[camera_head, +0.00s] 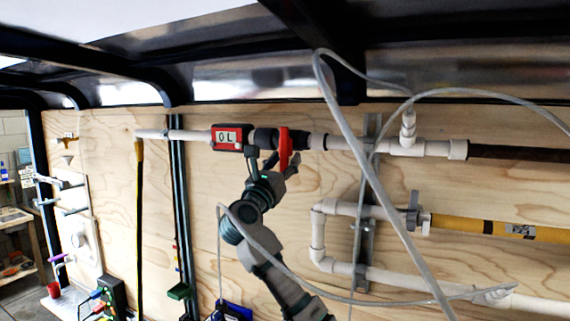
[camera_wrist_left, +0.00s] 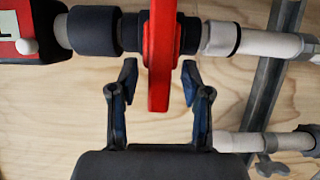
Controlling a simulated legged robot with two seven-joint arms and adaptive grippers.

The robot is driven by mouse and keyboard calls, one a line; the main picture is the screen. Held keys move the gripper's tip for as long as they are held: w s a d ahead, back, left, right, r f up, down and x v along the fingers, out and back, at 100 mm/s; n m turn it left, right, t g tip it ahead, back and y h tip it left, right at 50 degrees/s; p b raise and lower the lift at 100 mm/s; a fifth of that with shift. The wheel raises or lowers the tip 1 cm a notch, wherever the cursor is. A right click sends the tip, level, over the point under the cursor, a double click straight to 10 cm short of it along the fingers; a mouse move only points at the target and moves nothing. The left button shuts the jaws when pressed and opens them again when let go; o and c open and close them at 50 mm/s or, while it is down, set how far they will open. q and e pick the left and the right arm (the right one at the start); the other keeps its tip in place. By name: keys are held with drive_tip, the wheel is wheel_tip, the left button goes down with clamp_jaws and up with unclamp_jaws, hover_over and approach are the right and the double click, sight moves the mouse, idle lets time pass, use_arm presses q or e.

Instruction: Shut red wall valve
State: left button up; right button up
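The red valve handle (camera_head: 285,148) sits on the white pipe on the plywood wall, at the middle of the head view. In the left wrist view the red handle (camera_wrist_left: 160,45) is seen nearly edge-on, upright across the pipe, with dark fittings on both sides. My left gripper (camera_head: 272,161) is at the handle from below. In the left wrist view the left gripper (camera_wrist_left: 159,72) is open, one finger on each side of the handle's lower part, with visible gaps. Its contact in depth cannot be told. My right gripper is not in view.
A red digital meter (camera_head: 229,137) sits on the pipe left of the valve. A grey hose (camera_head: 345,125) hangs in front of the wall at right. A metal strut (camera_head: 366,210) and lower white pipes (camera_head: 340,269) are right of my arm.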

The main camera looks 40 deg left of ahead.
use_arm(q)
drive_tip(key=shift+w+f, duration=0.1)
drive_tip(key=shift+s+d+f, duration=0.1)
drive_tip(key=shift+s+f, duration=0.1)
drive_tip(key=shift+f, duration=0.05)
drive_tip(key=v, duration=1.1)
drive_tip(key=shift+s+d, duration=0.15)
drive_tip(key=shift+s, duration=0.1)
